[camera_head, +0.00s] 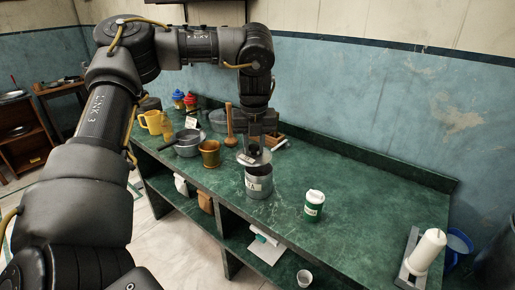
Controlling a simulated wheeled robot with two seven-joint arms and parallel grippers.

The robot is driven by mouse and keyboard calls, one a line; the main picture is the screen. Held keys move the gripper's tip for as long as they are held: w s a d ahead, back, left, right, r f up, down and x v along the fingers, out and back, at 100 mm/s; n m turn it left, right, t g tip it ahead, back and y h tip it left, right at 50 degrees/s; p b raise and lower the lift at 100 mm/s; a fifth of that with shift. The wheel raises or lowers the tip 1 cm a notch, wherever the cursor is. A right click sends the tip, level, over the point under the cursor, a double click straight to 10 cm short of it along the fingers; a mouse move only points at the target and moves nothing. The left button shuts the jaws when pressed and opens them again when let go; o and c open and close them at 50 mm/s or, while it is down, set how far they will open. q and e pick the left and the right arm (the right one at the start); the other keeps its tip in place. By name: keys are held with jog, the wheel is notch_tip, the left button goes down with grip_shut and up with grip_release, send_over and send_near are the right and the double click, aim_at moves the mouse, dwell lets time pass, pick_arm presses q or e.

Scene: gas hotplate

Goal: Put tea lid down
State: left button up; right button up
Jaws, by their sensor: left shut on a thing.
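My left gripper (252,149) points down over the counter and is shut on the tea lid (254,158), a grey metal disc. The lid is over the grey metal tea tin (258,183), tilted and a little above its rim, with a dark gap between. The tin stands upright on the green counter (290,225) and bears a pale label. I cannot tell if the lid touches the rim at the back. My right gripper is not in view.
A green and white container (314,205) stands right of the tin. A brass mortar (210,153), a grey pan (188,143) and a yellow mug (151,122) stand to the left. A paper towel roll (427,250) is at the right end. The counter between is clear.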

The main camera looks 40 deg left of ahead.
aim_at(252, 165)
pick_arm(q)
jog(key=s+d, duration=0.1)
jog(key=s+r, duration=0.1)
jog(key=s, duration=0.1)
jog(key=s+d+r, duration=0.1)
jog(key=shift+s+d+r, duration=0.1)
jog(key=shift+s+d, duration=0.15)
jog(key=shift+d, duration=0.05)
jog(key=shift+w+d+n, duration=0.1)
jog(key=shift+d+n, duration=0.2)
jog(key=shift+n, duration=0.2)
jog(key=d+f+n+g, duration=0.1)
jog(key=d+f+n, duration=0.2)
jog(key=d+n, duration=0.5)
jog(key=d+f+n+g, duration=0.1)
jog(key=d+f+n, duration=0.2)
jog(key=d+n, duration=0.4)
jog(key=n, duration=0.7)
jog(key=shift+s+d+h, duration=0.3)
jog(key=shift+s+d, duration=0.1)
